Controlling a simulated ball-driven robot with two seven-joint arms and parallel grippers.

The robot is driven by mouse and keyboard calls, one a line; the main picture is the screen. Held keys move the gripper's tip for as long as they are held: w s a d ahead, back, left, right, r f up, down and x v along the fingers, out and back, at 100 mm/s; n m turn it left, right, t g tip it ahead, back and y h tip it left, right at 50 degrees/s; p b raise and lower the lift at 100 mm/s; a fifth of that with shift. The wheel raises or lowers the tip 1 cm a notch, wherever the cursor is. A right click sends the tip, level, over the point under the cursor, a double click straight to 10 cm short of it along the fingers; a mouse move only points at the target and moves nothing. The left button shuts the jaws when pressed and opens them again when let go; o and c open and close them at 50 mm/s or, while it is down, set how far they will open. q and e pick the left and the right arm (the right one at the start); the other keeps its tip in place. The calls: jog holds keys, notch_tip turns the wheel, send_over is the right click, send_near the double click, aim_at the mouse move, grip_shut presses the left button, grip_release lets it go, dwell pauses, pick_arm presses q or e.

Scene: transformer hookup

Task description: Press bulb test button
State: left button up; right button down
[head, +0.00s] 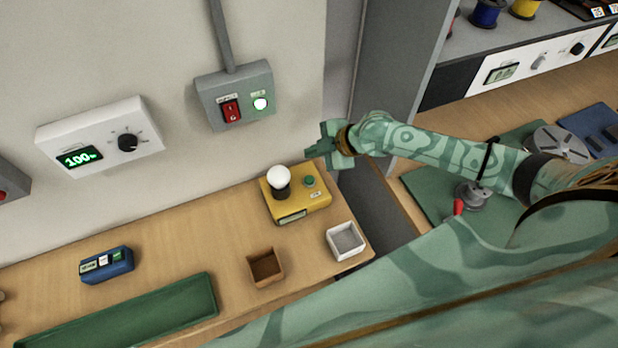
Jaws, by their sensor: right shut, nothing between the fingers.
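A yellow bulb tester (299,203) stands near the back right end of the wooden bench. A white bulb (279,178) sits upright in a black socket on its top, and looks unlit. A green round button (309,181) is on the tester's top, right of the bulb. My right gripper (312,152) is shut and empty. In the picture it is just above and right of the button, apart from it; its exact height above the tester is hard to tell. My left gripper is not in view.
A grey wall box (235,95) has a red switch and a lit lamp. A white dial unit (100,137) reads 100. A wooden box (265,267), a white tray (346,240), a blue device (106,265) and a green tray (140,319) are on the bench. A grey cabinet stands at right.

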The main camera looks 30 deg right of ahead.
jog(key=b, duration=0.6)
send_over(313, 180)
notch_tip(313, 180, down, 7)
jog(key=shift+f, duration=0.1)
jog(key=shift+f+b, duration=0.7)
jog(key=shift+f, duration=0.05)
dwell(1.0)
jog(key=shift+f, duration=0.4)
jog(key=shift+f+b, duration=0.45)
jog(key=shift+b, duration=0.1)
dwell(0.4)
dwell(0.3)
jog(key=shift+r+p, duration=0.75)
jog(key=shift+r, duration=0.15)
